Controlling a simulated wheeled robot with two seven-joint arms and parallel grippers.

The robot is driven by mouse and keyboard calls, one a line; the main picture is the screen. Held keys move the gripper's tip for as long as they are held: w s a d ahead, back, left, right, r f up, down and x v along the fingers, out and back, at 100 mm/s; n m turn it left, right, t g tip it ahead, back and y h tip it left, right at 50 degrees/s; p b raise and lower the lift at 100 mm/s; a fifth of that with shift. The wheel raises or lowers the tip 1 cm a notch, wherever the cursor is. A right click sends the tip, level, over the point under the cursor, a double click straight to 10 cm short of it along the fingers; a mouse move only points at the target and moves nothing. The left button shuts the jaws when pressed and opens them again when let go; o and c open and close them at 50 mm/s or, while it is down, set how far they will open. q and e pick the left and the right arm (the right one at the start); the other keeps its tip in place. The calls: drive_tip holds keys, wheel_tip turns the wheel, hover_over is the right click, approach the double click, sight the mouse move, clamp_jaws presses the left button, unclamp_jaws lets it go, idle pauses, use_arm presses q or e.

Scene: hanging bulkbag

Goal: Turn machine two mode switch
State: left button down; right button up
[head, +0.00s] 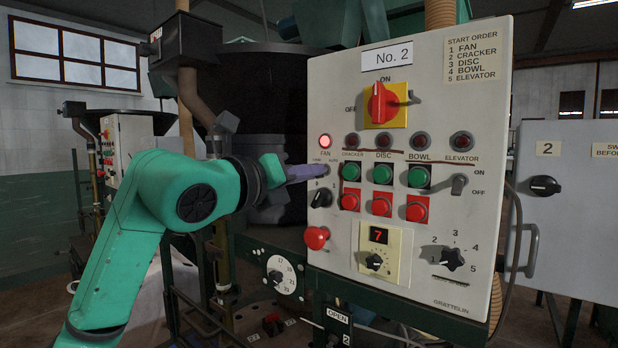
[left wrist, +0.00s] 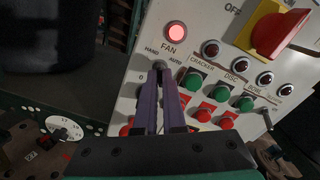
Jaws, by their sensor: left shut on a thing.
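The grey panel marked No. 2 (head: 347,240) faces me. My left gripper (head: 326,172) reaches its purple fingers to the panel just below the FAN lamp, beside the HAND and AUTO labels. In the left wrist view the gripper (left wrist: 161,78) has its fingertips close together on a small grey switch (left wrist: 162,68) below those labels. The fingers hide most of this switch, so I cannot tell its exact position. A black knob (head: 320,197) sits just below the fingers in the head view. My right gripper is not in view.
The FAN lamp (head: 325,141) is lit red. Green buttons (head: 351,171) and red buttons (head: 350,201) lie close to the right of the fingers. A red mushroom button (head: 316,238) sticks out below. A red and yellow main switch (head: 383,104) is above.

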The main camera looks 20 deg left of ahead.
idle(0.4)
use_arm(q)
drive_tip(key=c, duration=1)
unclamp_jaws()
drive_tip(key=b+v, duration=0.4)
drive_tip(key=v, duration=1)
drive_tip(key=shift+s+b, duration=0.3)
drive_tip(key=shift+b, duration=0.05)
drive_tip(key=shift+a, duration=0.1)
